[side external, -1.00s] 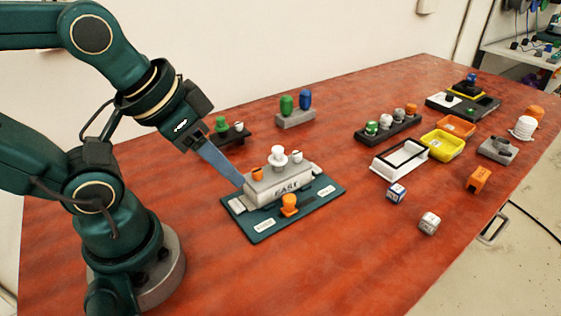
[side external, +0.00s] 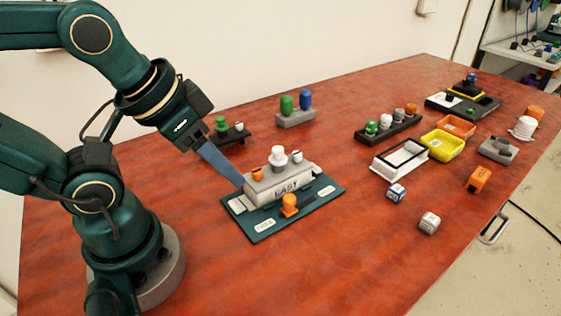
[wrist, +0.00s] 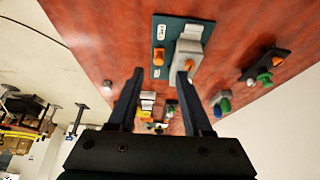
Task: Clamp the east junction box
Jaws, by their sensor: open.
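The east junction box (side external: 262,187) is a light grey block marked EAST on a dark teal plate (side external: 262,228). A white knob (side external: 279,157), a small orange knob (side external: 257,173) and a small white knob (side external: 296,157) stand on top of it. An orange knob (side external: 289,203) sits on the plate in front. My gripper (side external: 238,181) is beside the box's left end, its blue fingers slanting down toward it; I cannot tell if they touch. In the wrist view my gripper (wrist: 159,73) is open and empty, and the box (wrist: 188,50) shows beyond the right fingertip.
A white frame (side external: 376,168), yellow tray (side external: 443,147) and two dice-like cubes (side external: 396,193) lie to the right. The front table is clear.

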